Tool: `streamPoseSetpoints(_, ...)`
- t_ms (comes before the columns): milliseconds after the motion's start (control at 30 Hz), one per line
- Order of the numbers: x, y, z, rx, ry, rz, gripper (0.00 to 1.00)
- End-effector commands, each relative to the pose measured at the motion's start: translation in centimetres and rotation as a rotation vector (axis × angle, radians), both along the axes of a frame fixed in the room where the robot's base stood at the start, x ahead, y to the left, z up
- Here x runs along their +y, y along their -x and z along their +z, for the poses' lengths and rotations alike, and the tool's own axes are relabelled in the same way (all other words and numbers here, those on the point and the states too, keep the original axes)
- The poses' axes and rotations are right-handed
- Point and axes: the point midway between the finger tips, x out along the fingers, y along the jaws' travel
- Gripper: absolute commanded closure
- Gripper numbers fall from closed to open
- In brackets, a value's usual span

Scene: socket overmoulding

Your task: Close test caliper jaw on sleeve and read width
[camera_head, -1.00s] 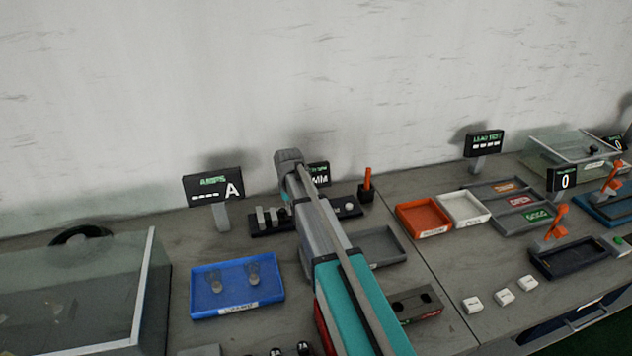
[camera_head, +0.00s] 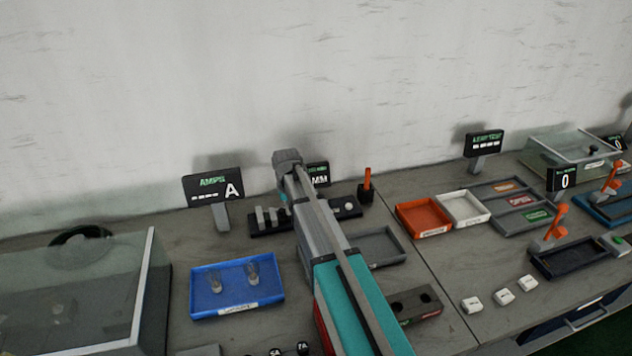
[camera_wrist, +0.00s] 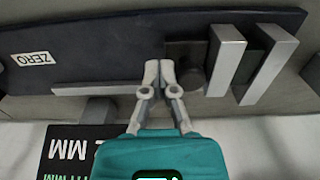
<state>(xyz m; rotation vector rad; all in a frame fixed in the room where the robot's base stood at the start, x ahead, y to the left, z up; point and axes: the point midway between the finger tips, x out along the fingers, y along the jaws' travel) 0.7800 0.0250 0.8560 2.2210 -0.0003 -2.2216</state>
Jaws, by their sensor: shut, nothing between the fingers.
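The test caliper is a long dark base (camera_wrist: 100,40) with a ZERO label, a grey rail and two grey upright jaws (camera_wrist: 226,62) (camera_wrist: 268,66) in the wrist view. It also shows in the head view (camera_head: 268,228), partly hidden by my arm. The jaws stand apart, and I see no sleeve clearly between them. A small dark round part (camera_wrist: 192,80) sits left of the jaws; I cannot tell whether it is a sleeve. My gripper (camera_wrist: 159,72) is shut and empty over the base, left of that part. The MM display (camera_wrist: 75,155) is partly in view; its reading is not legible.
A blue tray (camera_head: 203,311) with two clear pieces lies in front of the caliper. An AMPS display (camera_head: 212,185) stands left of it. An orange lever (camera_head: 367,179) stands right. A grey tray (camera_head: 385,242) and a holed block (camera_head: 428,308) are right of my arm.

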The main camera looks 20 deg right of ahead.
Motion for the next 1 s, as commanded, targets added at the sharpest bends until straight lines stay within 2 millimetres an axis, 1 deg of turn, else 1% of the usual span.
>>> streamPoseSetpoints(33,0.2,0.0,0.0,0.000,-0.006,0.002,1.00)
streamPoseSetpoints(133,0.1,0.0,0.0,0.000,-0.006,0.002,1.00)
streamPoseSetpoints(600,-1.2,0.0,0.0,0.000,-0.002,0.001,1.00)
streamPoseSetpoints(1000,-1.3,0.0,0.0,0.000,-0.001,0.001,1.00)
